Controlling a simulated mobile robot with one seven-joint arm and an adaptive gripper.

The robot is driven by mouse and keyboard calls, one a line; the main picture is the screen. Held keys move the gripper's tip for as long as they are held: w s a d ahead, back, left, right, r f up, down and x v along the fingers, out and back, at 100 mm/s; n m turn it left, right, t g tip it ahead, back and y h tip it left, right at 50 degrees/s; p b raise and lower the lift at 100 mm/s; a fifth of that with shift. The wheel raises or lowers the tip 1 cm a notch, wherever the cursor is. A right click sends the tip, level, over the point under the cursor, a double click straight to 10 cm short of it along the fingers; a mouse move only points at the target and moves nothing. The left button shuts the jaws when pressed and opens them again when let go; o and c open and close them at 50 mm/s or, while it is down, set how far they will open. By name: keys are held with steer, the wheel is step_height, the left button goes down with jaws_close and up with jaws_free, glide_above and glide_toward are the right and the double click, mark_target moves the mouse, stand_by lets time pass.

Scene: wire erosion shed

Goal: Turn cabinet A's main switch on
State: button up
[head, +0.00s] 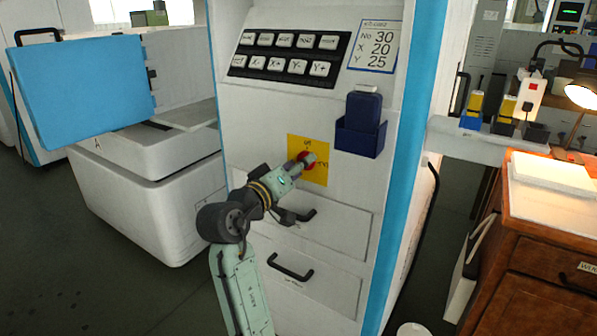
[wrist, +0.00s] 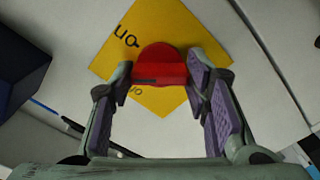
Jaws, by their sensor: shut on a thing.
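The main switch is a red knob (head: 304,158) on a square yellow plate (head: 320,176), on the front of a white cabinet (head: 270,120). In the wrist view the red knob (wrist: 160,62) stands between my fingers, with a dark mark on its near edge. My gripper (head: 303,163) reaches up to the switch from the lower left and is shut on the knob. In the wrist view my gripper (wrist: 161,78) has purple pads on both sides of it.
Above the switch are a black keypad (head: 290,56) and a number card (head: 375,46). A dark blue holder (head: 360,136) sits close to the upper right. Drawer handles (head: 291,268) stick out below. A wooden bench (head: 545,240) stands at right.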

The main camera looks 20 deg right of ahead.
steer(key=shift+m+b, duration=2.05)
steer(key=shift+m, duration=2.05)
steer(key=o, duration=1.2)
steer(key=shift+c, duration=0.2)
steer(key=v, duration=1.2)
